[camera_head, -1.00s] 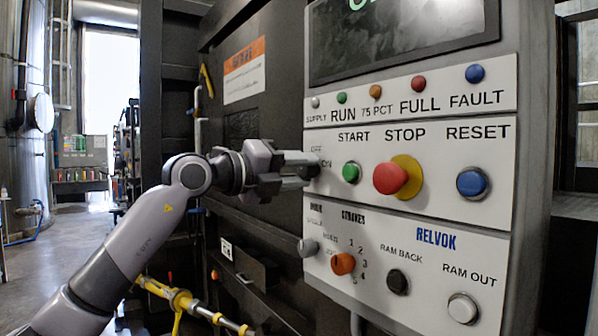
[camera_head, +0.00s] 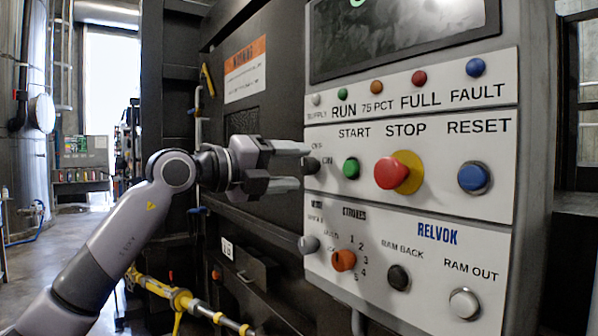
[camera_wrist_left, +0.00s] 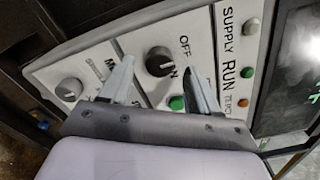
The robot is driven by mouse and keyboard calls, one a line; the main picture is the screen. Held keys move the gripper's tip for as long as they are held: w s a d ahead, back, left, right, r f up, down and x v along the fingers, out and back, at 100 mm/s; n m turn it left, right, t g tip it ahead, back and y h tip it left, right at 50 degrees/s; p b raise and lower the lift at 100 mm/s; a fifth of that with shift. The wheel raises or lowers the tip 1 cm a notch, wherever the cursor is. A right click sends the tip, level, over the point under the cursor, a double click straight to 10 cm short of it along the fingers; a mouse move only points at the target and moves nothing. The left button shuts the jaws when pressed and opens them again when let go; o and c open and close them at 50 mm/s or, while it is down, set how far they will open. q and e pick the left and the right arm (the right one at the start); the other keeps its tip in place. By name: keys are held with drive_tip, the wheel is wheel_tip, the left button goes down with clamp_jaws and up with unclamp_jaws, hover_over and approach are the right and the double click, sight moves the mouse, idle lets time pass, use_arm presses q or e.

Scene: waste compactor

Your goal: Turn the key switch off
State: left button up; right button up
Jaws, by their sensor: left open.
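The key switch is a dark round knob (camera_head: 311,166) at the left edge of the control panel (camera_head: 430,220), beside the OFF and ON labels. It also shows in the left wrist view (camera_wrist_left: 160,62), where a pale mark on it lies near the ON label. My left gripper (camera_head: 298,166) is open, with one finger above and one below the level of the knob. In the left wrist view the fingers (camera_wrist_left: 165,80) stand on either side of the knob, with gaps between. Contact is not visible. My right gripper is not in view.
Right of the key switch are a green START button (camera_head: 351,168), a red STOP button (camera_head: 390,175) and a blue RESET button (camera_head: 473,179). Below are a grey knob (camera_head: 309,245) and an orange knob (camera_head: 343,260). A yellow pipe (camera_head: 180,299) runs low at the left.

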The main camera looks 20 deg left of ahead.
use_arm(q)
drive_tip(key=b+v, duration=0.1)
drive_tip(key=v, duration=0.4)
drive_tip(key=shift+w, duration=0.1)
